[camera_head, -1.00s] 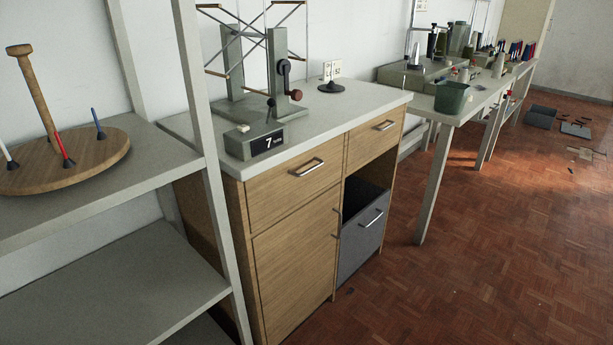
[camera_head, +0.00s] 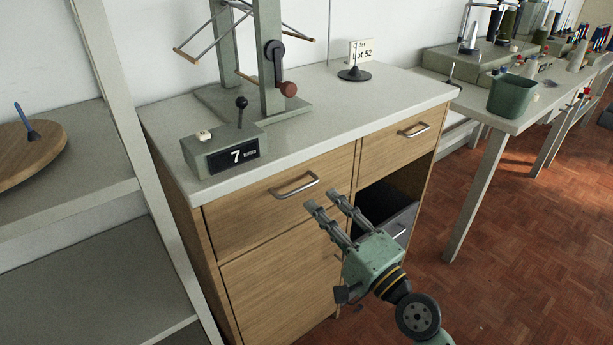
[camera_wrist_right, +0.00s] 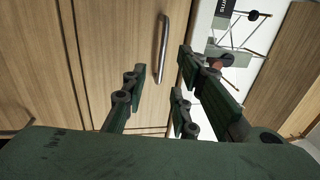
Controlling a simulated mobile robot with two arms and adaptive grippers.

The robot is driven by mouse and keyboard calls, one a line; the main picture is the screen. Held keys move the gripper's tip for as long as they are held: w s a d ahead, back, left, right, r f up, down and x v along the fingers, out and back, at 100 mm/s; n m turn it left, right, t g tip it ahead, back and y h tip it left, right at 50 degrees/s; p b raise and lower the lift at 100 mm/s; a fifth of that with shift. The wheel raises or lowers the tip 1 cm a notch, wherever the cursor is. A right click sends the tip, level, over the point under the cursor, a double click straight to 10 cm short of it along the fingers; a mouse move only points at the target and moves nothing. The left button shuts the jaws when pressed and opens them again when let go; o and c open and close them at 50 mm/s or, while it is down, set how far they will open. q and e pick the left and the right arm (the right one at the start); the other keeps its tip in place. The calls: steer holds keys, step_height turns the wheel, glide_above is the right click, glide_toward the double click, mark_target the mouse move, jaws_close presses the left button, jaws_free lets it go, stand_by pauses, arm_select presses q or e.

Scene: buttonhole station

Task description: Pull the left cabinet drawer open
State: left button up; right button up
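The left cabinet drawer (camera_head: 240,220) is a wooden front under the left part of the worktop, and it is shut. Its silver bar handle (camera_head: 297,187) shows in the head view and in the right wrist view (camera_wrist_right: 163,45). My right gripper (camera_head: 323,200) is open and empty, just right of the handle and in front of the cabinet in the head view. In the right wrist view, the handle lies ahead of the open fingers (camera_wrist_right: 161,74), in line with the gap between them, apart from them. My left gripper is not in view.
The right drawer (camera_head: 400,145) is shut, above a dark opening with a grey bin (camera_head: 400,226). The worktop carries a winder (camera_head: 270,60) and a counter box (camera_head: 220,152). A shelf post (camera_head: 125,120) stands close at the left. Open floor lies right of the cabinet.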

mark_target(302, 189)
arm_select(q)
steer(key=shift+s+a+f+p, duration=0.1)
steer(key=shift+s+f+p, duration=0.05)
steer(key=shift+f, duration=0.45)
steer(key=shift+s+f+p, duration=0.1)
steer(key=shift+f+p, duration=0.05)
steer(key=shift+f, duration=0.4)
arm_select(e)
steer(key=x, duration=0.7)
steer(key=shift+w+a+r, duration=0.1)
steer(key=shift+a+r, duration=0.1)
steer(key=shift+a, duration=0.15)
steer(key=shift+c, duration=0.2)
jaws_close()
